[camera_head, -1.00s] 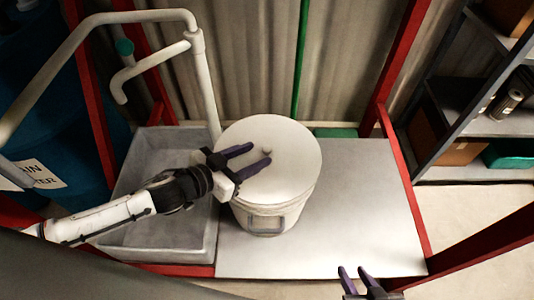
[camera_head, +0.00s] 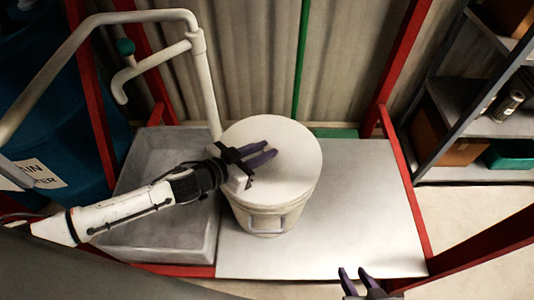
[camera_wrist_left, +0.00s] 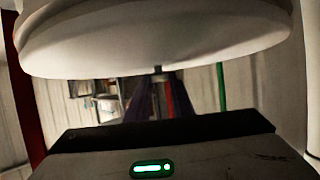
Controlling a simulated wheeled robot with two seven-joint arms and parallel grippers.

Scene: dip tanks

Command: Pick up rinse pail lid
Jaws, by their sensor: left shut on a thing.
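The white round rinse pail lid (camera_head: 290,165) covers the top of the white pail (camera_head: 265,222) on the bench. My left gripper (camera_head: 268,152) reaches over the lid from the left and is shut on its small knob, which the fingers hide in the head view. In the left wrist view the lid (camera_wrist_left: 150,45) fills the upper part, with the knob (camera_wrist_left: 157,69) between the dark fingers. I cannot tell any gap between lid and pail. My right gripper (camera_head: 354,273) is open and empty at the bench's front edge.
A grey basin (camera_head: 130,225) with a white pipe tap (camera_head: 205,85) stands left of the pail. The pale bench top (camera_head: 365,200) right of the pail is clear. Red frame posts (camera_head: 398,55) stand around it, and a shelf (camera_head: 480,120) is at the right.

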